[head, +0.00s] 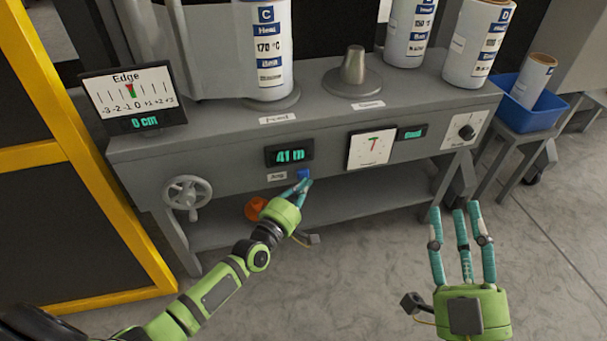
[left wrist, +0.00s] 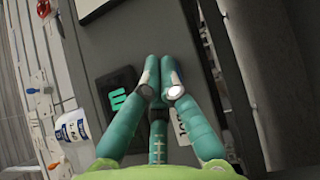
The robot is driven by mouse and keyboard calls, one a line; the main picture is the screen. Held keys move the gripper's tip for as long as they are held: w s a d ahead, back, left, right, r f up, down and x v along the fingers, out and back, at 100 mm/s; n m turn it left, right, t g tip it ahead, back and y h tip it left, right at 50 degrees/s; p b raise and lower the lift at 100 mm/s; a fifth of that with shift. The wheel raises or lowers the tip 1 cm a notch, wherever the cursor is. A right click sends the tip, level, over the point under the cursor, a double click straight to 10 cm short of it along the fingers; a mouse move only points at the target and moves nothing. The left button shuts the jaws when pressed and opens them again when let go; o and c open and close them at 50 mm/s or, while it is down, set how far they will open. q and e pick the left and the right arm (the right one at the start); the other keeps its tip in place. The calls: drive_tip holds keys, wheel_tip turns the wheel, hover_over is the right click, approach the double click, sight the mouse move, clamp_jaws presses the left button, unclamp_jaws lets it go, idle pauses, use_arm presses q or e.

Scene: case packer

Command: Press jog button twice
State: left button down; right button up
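The blue jog button (head: 304,173) is on the grey machine's front panel, just right of the white "Jog" label (head: 278,177) and below the "41 m" display (head: 289,155). My left gripper (head: 302,186) has its fingers closed together with nothing seen between them. Its fingertips are at the button and partly cover it; whether they touch it I cannot tell. In the left wrist view the fingertips (left wrist: 160,92) meet in front of the panel, beside the green-lit display (left wrist: 117,97), and mostly hide the button. My right gripper (head: 462,212) is open and empty, low at the right.
A handwheel (head: 187,193) is at the panel's left, and a dial gauge (head: 371,149) and a knob (head: 466,132) are to the right. An "Edge" display (head: 130,98) and labelled rolls (head: 265,50) stand on top. An orange object (head: 257,208) is below the panel. The floor in front is clear.

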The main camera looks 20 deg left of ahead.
use_arm(q)
drive_tip(key=shift+s+d, duration=0.2)
drive_tip(key=shift+s, duration=0.05)
drive_tip(key=s+d+p, duration=0.1)
drive_tip(key=s, duration=0.1)
drive_tip(key=s+d+p, duration=0.1)
drive_tip(key=s, duration=0.1)
drive_tip(key=shift+d, duration=0.4)
drive_tip(key=shift+s, duration=0.1)
idle(0.7)
